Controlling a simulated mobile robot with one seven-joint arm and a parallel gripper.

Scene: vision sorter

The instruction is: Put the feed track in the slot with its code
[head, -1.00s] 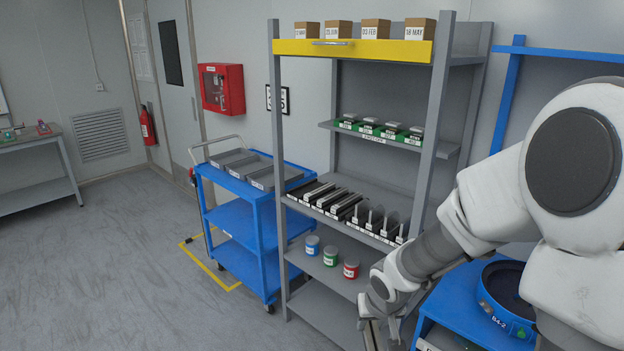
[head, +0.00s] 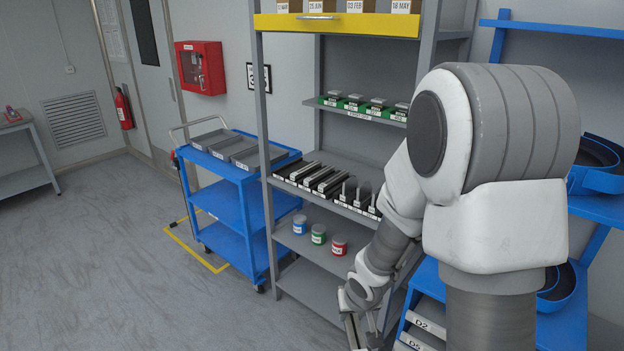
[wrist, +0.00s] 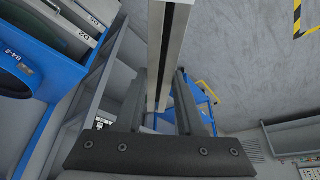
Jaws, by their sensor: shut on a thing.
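The feed track is a long silver bar (wrist: 170,50) with a dark groove, seen in the wrist view running up the middle between the dark fingers. My gripper (wrist: 163,88) is shut on it. In the head view my gripper (head: 360,330) is low at the bottom edge, in front of the shelf rack, and the bar is hard to make out there. Slots with black trays and several silver tracks (head: 314,177) are on the middle shelf (head: 355,170), left of my arm. Their labels are too small to read.
A blue cart (head: 235,205) with grey trays stands left of the rack. Blue, green and red cans (head: 318,234) sit on a lower shelf. A blue rack with labelled slots (head: 425,325) is at the right, partly hidden by my arm. The floor at left is clear.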

